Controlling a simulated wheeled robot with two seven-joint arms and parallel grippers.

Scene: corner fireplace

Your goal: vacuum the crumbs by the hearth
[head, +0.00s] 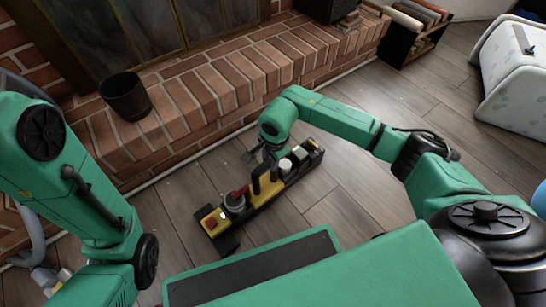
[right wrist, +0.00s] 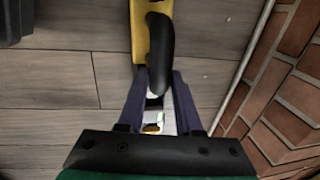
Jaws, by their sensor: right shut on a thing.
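A few tiny pale specks, perhaps the crumbs (right wrist: 205,72), lie on the floor beside the brick edge. My left arm is at the left; its gripper is not clearly in view.
The brick hearth (head: 205,95) runs along the back, with a dark cup (head: 126,96) on it. A dark log rack (head: 410,35) stands at the back right, and a white speckled box (head: 515,75) at the far right. Wooden floor (head: 355,180) is clear to the right.

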